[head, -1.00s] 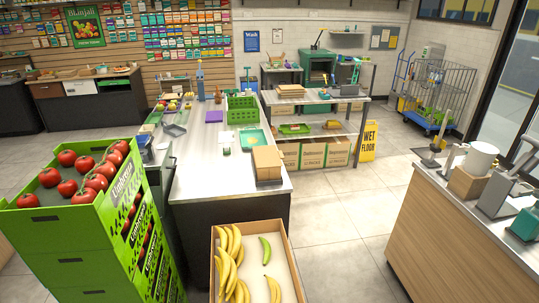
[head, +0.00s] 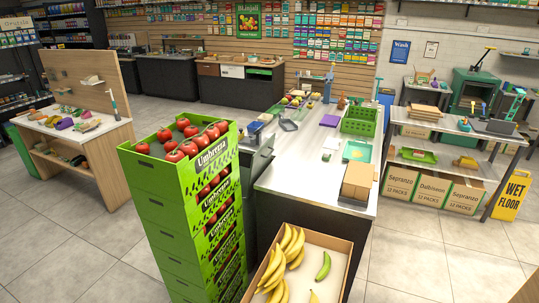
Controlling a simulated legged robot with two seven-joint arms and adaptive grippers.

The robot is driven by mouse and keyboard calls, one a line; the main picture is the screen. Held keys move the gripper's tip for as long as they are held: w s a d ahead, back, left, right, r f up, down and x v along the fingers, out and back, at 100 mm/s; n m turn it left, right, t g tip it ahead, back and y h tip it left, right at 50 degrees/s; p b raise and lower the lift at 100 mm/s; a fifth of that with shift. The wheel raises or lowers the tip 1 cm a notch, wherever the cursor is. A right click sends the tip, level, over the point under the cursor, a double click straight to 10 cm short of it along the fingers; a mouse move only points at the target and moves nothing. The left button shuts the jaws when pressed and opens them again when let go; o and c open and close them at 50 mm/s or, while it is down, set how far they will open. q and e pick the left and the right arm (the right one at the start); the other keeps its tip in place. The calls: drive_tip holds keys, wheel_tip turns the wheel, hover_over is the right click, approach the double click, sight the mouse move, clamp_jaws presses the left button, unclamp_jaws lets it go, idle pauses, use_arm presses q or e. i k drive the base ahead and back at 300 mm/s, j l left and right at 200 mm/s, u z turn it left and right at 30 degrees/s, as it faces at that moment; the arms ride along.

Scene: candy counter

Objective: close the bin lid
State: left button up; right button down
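I cannot make out a bin with a lid in the head view. The dark counter at the back (head: 238,86) has brown, white and green fronts near its top, too small to tell whether any is a lid. Neither of my grippers shows in the view.
A green crate stack with tomatoes (head: 195,200) stands in front, beside the steel-topped counter (head: 290,178). A box of bananas (head: 338,262) is at the bottom. A wooden display stand (head: 98,150) is at left, a yellow wet-floor sign (head: 512,196) at right. Floor between is clear.

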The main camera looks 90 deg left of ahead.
sight(261, 160)
drive_tip(key=i+j+u, duration=0.2)
drive_tip(key=i+u, duration=0.7)
drive_tip(key=i+l+u, duration=0.1)
drive_tip(key=i+u, duration=0.75)
drive_tip(key=i, duration=0.25)
drive_tip(key=i+l+u, duration=0.1)
drive_tip(key=i+u, duration=0.25)
drive_tip(key=i, duration=0.2)
drive_tip(key=i+l+u, duration=0.35)
drive_tip(key=i, duration=0.2)
